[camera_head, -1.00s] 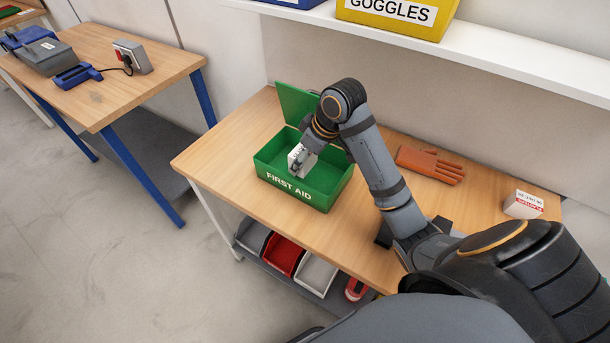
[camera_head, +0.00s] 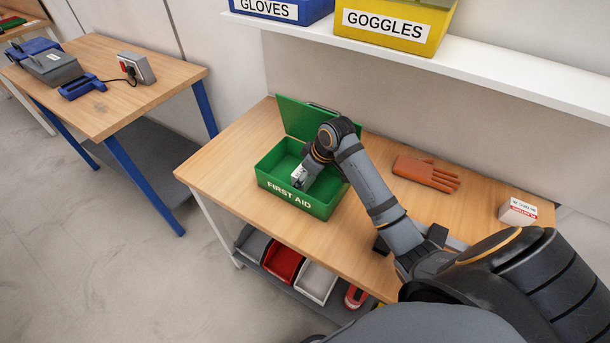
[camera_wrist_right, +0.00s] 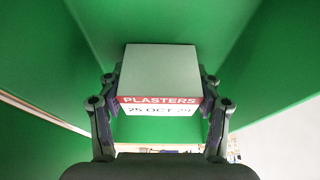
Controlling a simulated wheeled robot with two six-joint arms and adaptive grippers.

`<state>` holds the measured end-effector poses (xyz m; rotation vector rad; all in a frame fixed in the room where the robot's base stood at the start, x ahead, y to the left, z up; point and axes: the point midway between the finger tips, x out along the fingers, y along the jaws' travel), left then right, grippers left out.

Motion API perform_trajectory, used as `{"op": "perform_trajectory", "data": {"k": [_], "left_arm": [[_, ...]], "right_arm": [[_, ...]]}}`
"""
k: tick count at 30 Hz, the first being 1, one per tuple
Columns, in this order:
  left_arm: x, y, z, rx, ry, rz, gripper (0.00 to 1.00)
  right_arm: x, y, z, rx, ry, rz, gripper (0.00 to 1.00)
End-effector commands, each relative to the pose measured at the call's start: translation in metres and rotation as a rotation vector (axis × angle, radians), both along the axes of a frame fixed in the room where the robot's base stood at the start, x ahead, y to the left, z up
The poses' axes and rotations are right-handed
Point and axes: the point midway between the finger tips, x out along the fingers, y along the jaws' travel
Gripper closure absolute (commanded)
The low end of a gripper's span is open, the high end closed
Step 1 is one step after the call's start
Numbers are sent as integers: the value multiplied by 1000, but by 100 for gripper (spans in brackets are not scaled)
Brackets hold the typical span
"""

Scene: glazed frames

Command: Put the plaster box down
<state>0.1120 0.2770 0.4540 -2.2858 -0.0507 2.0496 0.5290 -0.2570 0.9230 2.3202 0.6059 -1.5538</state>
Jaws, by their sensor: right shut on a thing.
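The plaster box (camera_wrist_right: 160,78) is a small white box with a red PLASTERS band and the date 25 OCT 29. My right gripper (camera_wrist_right: 160,105) is shut on it, with a finger on each side. In the head view the plaster box (camera_head: 299,176) is down inside the green first aid box (camera_head: 265,178), near its front wall, partly hidden by my right gripper (camera_head: 305,177). I cannot tell whether it touches the floor of the first aid box. The green lid (camera_head: 300,117) stands open at the back. My left gripper is not in view.
Orange gloves (camera_head: 426,173) and another white-and-red box (camera_head: 518,211) lie on the wooden bench (camera_head: 225,165) to the right. A shelf above holds a blue GLOVES bin (camera_head: 280,10) and a yellow GOGGLES bin (camera_head: 390,22). Small trays (camera_head: 284,265) sit below the bench.

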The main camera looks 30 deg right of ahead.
Motion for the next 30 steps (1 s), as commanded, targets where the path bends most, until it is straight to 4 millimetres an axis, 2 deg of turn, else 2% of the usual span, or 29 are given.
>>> {"op": "perform_trajectory", "data": {"k": [3,4,6,14,17,24,30], "left_arm": [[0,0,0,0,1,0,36],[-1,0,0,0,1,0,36],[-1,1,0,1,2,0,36],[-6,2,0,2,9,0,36],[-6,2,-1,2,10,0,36],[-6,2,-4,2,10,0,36],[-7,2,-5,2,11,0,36]], "right_arm": [[0,0,-2,0,0,0,61],[0,0,-2,0,0,0,32],[0,0,-2,0,0,0,25],[0,0,-1,0,0,0,25],[-1,-2,4,-3,-2,0,25],[-15,-11,46,-5,-4,1,25],[-24,-14,68,-2,-1,-1,25]]}}
